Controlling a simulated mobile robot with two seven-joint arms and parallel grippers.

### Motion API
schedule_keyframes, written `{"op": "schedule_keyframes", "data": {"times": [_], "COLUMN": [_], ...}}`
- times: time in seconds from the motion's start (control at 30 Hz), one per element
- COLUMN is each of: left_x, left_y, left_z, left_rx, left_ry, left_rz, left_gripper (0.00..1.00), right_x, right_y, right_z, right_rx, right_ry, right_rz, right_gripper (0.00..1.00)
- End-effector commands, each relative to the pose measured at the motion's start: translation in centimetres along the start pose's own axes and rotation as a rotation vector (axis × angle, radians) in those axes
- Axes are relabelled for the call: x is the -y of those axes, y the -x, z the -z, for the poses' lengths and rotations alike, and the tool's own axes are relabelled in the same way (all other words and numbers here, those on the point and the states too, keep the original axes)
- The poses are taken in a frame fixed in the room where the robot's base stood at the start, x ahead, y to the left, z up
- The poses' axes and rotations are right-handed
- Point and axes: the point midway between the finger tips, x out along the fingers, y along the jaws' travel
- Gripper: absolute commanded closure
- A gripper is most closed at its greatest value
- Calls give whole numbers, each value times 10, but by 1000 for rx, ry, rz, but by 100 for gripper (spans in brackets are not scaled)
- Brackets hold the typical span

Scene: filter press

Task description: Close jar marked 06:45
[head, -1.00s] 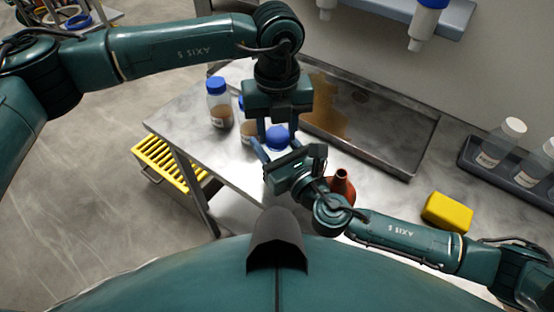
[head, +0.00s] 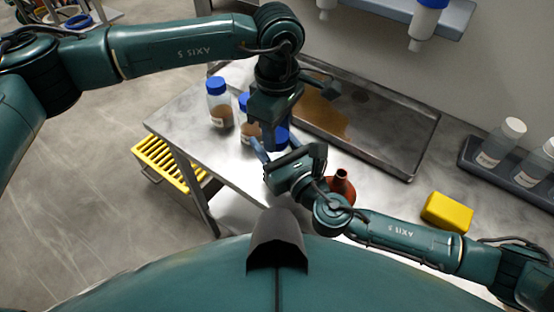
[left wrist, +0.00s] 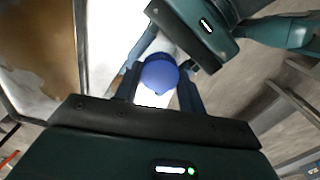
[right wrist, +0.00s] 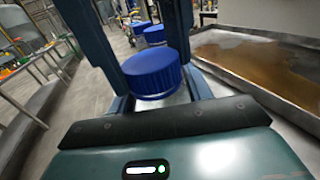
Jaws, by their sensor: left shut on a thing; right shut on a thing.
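A jar with a blue lid stands at the near edge of the steel bench; its lid (head: 282,136) shows beside my left gripper, and its body is mostly hidden. My left gripper (head: 268,138) comes down from above and is shut on the lid, which also shows between its fingers in the left wrist view (left wrist: 159,76). My right gripper (head: 270,160) is shut on the jar from the side, below the lid; the lid (right wrist: 152,74) shows between its fingers in the right wrist view. I cannot read the jar's mark or tell how tight the lid sits.
Two blue-lidded jars with brown contents, a left one (head: 219,108) and a partly hidden one (head: 246,132), stand close by. Behind is a stained steel tray (head: 400,160). A reddish-brown vessel (head: 341,184) and a yellow block (head: 447,212) stand to the right, near my right arm.

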Motion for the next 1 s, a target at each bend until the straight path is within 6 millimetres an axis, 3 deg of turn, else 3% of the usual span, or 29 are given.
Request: {"op": "schedule_keyframes", "data": {"times": [0.1, 0.27, 0.4, 0.43, 0.7, 1.0], "left_x": [0, 0, 0, 0, 0, 0], "left_y": [0, 0, 0, 0, 0, 3], "left_z": [0, 0, 0, 0, 0, 0], "left_rx": [0, 1, 1, 1, 0, 0], "left_ry": [-259, -506, -495, -495, -493, -493], "left_rz": [0, 0, 0, 0, 0, -1], "left_gripper": [88, 88, 88, 58, 36, 35], "right_x": [0, 0, 0, 0, 0, 0], "right_y": [0, 0, 0, 0, 0, 0], "right_z": [0, 0, 0, 0, 0, 0], "right_rx": [-1, -1, -1, -1, -1, -1], "right_ry": [0, 0, 0, 0, 0, 0], "right_rz": [0, 0, 0, 0, 0, 0], "right_gripper": [100, 100, 100, 100, 100, 100]}}
